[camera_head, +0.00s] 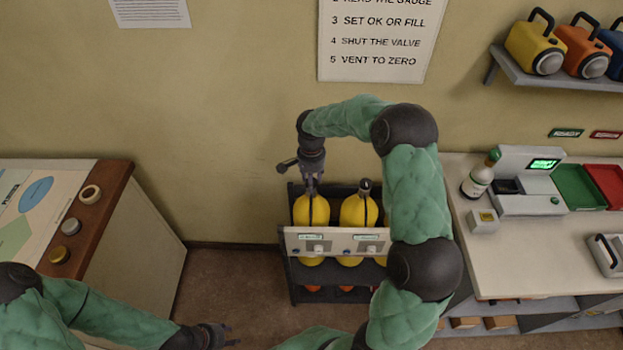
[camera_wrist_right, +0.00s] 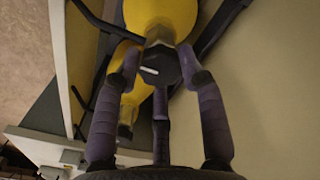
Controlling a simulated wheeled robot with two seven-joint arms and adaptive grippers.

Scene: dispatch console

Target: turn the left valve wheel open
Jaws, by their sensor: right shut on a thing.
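The left valve wheel (camera_wrist_right: 160,66) is a dark, faceted knob with a white mark, on top of the left cylinder. In the head view my gripper hides most of it. My right gripper (camera_head: 312,186) reaches down from above, its fingers (camera_wrist_right: 160,75) around the wheel and shut on it. The right cylinder's valve (camera_head: 365,188) is free. My left gripper (camera_head: 232,335) is low in the picture, empty, its fingers apart.
A brown-edged desk (camera_head: 105,205) stands at the left. A white counter (camera_head: 530,250) at the right carries a scale (camera_head: 530,185), a bottle (camera_head: 478,182) and green and red trays. My right arm hides part of the rack's right side. Floor shows left of the rack.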

